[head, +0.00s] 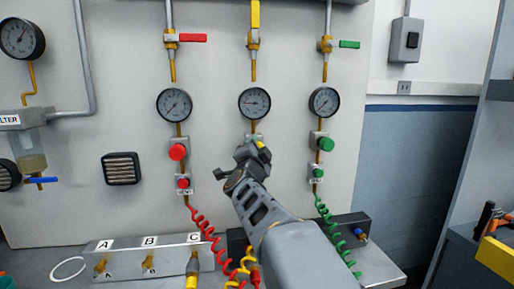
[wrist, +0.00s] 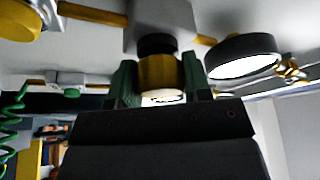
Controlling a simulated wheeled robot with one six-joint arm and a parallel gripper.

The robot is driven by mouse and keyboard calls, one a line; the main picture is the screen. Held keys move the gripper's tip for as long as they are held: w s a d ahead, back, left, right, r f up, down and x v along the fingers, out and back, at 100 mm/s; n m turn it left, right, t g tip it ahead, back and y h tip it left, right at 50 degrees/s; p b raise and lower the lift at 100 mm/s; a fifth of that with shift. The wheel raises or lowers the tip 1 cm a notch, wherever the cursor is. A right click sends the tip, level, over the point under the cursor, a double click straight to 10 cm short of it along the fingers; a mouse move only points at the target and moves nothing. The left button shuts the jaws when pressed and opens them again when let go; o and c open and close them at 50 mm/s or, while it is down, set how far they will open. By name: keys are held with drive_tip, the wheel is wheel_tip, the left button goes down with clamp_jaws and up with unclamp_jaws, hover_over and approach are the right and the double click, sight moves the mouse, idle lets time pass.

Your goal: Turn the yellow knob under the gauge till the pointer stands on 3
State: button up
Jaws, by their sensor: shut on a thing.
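The yellow knob (wrist: 160,76) sits between the two fingers of my gripper (wrist: 158,82) in the wrist view, with its dark collar and grey block above it. My gripper is shut on the knob. In the head view my gripper (head: 255,152) covers most of the knob, and only a small yellow patch shows. The middle gauge (head: 254,102) is just above my gripper in the head view. Its pointer seems to lie toward the left of the dial; the numbers are too small to read. The gauge is seen edge-on in the wrist view (wrist: 243,57).
A left gauge (head: 174,104) with a red knob (head: 178,152) and a right gauge (head: 324,101) with a green knob (head: 325,143) flank the middle one. Red (head: 206,232) and green (head: 330,222) coiled hoses hang beside my arm. A metal manifold (head: 125,258) stands below left.

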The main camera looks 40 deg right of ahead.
idle(0.5)
drive_tip(key=o, duration=0.9)
